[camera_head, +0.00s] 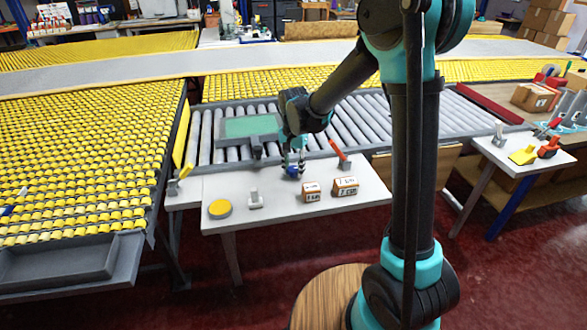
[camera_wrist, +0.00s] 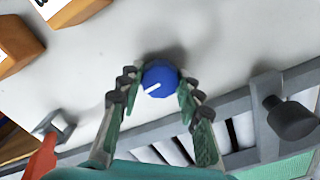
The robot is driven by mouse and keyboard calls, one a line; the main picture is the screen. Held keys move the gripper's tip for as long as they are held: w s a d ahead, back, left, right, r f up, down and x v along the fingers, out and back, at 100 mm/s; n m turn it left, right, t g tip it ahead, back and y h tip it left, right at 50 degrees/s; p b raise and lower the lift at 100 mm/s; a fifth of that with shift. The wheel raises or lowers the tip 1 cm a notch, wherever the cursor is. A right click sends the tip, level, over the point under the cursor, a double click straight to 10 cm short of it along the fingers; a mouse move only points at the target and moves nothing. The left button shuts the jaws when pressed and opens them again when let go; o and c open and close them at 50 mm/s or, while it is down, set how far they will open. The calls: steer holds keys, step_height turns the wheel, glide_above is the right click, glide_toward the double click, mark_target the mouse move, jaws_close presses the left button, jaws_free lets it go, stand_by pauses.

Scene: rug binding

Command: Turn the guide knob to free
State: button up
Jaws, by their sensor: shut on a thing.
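The guide knob (camera_wrist: 160,78) is a round blue knob with a white pointer line on its top. In the wrist view the line points toward the lower left. In the head view the knob (camera_head: 292,171) is small, at the back edge of the white table (camera_head: 270,207). My gripper (camera_wrist: 155,95) is over the knob, with its fingers on both sides and shut on it. In the head view my gripper (camera_head: 293,163) points down at the knob and partly covers it. No markings around the knob can be made out.
A red-handled lever (camera_head: 339,151) stands to the right of the knob. Two labelled boxes (camera_head: 345,186) (camera_head: 311,192), a grey clamp-like piece (camera_head: 255,200) and a yellow disc (camera_head: 220,208) sit on the table. A roller conveyor (camera_head: 350,120) lies behind.

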mark_target(294, 169)
steer(key=shift+m, duration=0.5)
steer(key=o, duration=1.2)
steer(key=shift+c, duration=0.2)
step_height(294, 169, up, 12)
steer(key=shift+d, duration=0.1)
